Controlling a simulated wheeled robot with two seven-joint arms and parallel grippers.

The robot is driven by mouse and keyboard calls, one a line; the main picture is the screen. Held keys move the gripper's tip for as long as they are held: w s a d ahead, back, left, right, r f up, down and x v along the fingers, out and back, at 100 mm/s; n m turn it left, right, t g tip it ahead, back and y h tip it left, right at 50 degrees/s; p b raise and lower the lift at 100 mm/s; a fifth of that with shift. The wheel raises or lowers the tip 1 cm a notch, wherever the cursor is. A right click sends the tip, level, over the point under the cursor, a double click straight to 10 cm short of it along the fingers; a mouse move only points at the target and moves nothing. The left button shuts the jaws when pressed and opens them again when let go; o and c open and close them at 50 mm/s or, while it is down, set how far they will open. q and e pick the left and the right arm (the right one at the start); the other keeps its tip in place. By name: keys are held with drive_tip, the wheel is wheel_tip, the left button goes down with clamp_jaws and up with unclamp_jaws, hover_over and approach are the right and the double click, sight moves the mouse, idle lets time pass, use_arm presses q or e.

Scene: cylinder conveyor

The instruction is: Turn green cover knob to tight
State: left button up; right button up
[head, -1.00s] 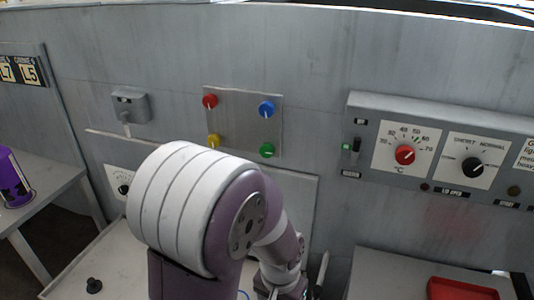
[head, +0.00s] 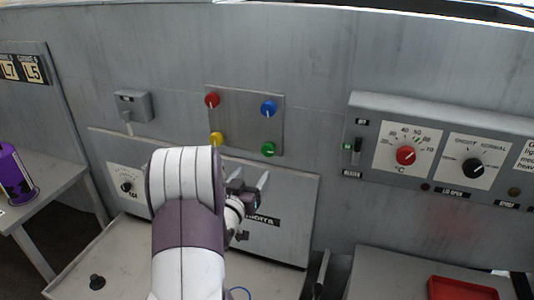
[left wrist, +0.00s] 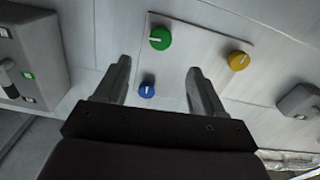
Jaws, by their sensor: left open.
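The green knob (head: 268,149) is at the lower right of a square metal plate (head: 243,121) on the grey wall. My right gripper is not in view.
Red (head: 212,100), blue (head: 269,108) and yellow (head: 216,139) knobs share the plate. A grey socket box (head: 132,106) is left of it. A control panel with a red dial (head: 405,155) juts out at the right. A red tray (head: 462,289) lies at lower right.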

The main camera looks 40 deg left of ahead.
sight(268, 153)
use_arm(q)
drive_tip(key=p+x, duration=0.2)
drive_tip(key=x, duration=0.9)
drive_tip(key=shift+w+p, duration=0.15)
drive_tip(key=shift+p, duration=0.15)
drive_tip(key=shift+w+a+f, duration=0.15)
drive_tip(key=shift+w+a, duration=0.05)
drive_tip(key=shift+w, duration=0.25)
drive_tip(key=shift+c, duration=0.3)
drive_tip(key=c, duration=1)
